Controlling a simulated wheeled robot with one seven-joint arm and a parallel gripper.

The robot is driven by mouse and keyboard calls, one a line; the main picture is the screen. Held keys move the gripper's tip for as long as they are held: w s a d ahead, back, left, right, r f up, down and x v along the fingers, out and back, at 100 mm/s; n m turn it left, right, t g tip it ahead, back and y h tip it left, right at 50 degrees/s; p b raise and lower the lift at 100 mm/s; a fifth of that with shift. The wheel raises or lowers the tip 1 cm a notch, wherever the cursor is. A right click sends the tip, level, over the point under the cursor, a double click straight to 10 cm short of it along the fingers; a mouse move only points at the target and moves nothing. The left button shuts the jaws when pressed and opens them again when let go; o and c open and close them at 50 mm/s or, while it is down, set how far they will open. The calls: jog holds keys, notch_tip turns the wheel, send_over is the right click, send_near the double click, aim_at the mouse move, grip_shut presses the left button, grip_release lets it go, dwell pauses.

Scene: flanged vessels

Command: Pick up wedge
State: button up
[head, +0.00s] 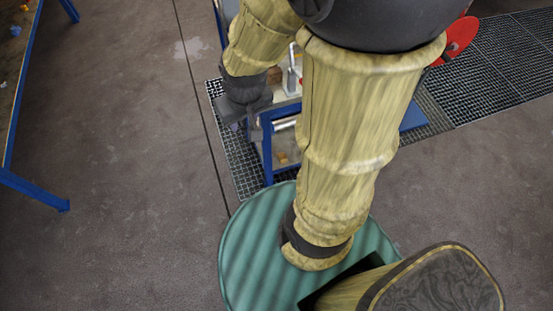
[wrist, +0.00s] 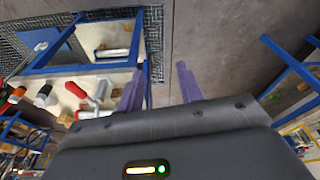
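In the head view my gripper (head: 246,130) hangs beside the left edge of a blue-framed bench. No object is clearly recognisable as the wedge. A small orange-brown piece (head: 282,157) lies on the bench's lower level in the head view. In the wrist view a small tan piece (wrist: 66,119) lies on the bench top, left of my fingers; I cannot tell whether either one is the wedge. My arm hides much of the bench in the head view.
The blue-framed bench (wrist: 80,71) carries red-handled, white and black items left of my gripper. Another blue-framed table (head: 36,190) stands at the far left. A red disc (head: 461,40) shows behind my arm. Dark floor grating (head: 500,70) lies right; open floor (head: 130,150) lies left.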

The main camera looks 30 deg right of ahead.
jog(key=o, duration=0.3)
jog(key=shift+o, duration=1.3)
jog(key=shift+w+f, duration=0.1)
jog(key=shift+f, duration=0.25)
jog(key=w+d+f+n+t+b, duration=0.1)
jog(key=w+d+f+b, duration=0.35)
jog(key=f+b, duration=0.8)
jog(key=w+d+f+n+t+y+b, duration=0.1)
jog(key=w+d+f+t+b, duration=0.35)
jog(key=f, duration=1.35)
jog(key=w+d+f+n+g+b, duration=0.1)
jog(key=w+d+f+b, duration=0.3)
jog(key=f+b, duration=0.95)
jog(key=s+d+f+m+t+h+b, duration=0.1)
jog(key=s+d+f+t+b, duration=0.1)
jog(key=f+b, duration=0.6)
jog(key=s+d+f+m+t+h+b, duration=0.2)
jog(key=d+f+t+b, duration=0.3)
jog(key=f+b, duration=0.4)
jog(key=s+d+f+m+t+h+b, duration=0.1)
jog(key=f+b, duration=0.8)
jog(key=f, duration=1.1)
jog(key=shift+s+d+m+t, duration=0.45)
jog(key=shift+d+m+t, duration=0.15)
jog(key=shift+d+t, duration=0.6)
